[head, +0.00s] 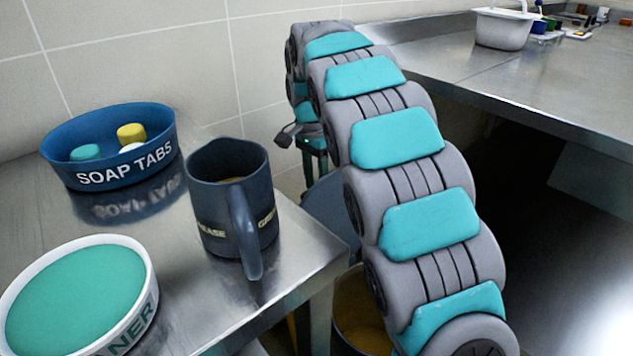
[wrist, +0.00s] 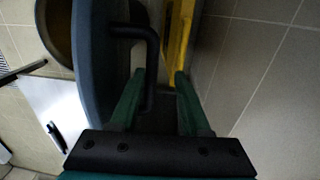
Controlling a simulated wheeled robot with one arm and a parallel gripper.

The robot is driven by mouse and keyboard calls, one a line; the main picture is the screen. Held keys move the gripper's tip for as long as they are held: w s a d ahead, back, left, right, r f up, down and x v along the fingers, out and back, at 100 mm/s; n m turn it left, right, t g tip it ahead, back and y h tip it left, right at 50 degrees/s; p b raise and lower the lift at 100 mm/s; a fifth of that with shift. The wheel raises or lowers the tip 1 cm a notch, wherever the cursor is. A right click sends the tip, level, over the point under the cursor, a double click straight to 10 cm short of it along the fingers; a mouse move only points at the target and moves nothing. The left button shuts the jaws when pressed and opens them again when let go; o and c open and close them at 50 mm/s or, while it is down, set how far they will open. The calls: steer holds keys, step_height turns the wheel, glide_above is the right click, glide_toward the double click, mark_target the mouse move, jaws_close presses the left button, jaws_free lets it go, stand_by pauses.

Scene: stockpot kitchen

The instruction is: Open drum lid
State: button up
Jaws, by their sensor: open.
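The drum lid (wrist: 88,75) is a blue-grey disc seen nearly edge-on in the wrist view, and part of it (head: 328,205) shows behind my arm in the head view. It stands tilted up from the drum (head: 362,310), whose brownish-yellow inside is partly visible. A black bar handle (wrist: 150,65) sticks out from the lid's face. My gripper (wrist: 157,85) is open, its green fingers either side of the handle's lower end. The handle lies closer to the left finger, contact unclear. In the head view the gripper (head: 306,138) is small and its fingers partly hidden.
A steel counter (head: 300,245) at left holds a grease mug (head: 232,200), a soap tabs bowl (head: 110,148) and a cleaner tub (head: 80,295). Another counter (head: 520,80) stands at right. A yellow upright strip (wrist: 181,40) and tiled wall (wrist: 255,70) are close beside my gripper.

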step_height(320, 180, up, 8)
steer(key=shift+w+a+f+p, duration=0.15)
steer(key=shift+w+a+p, duration=0.1)
steer(key=shift+p, duration=0.2)
stand_by(0.4)
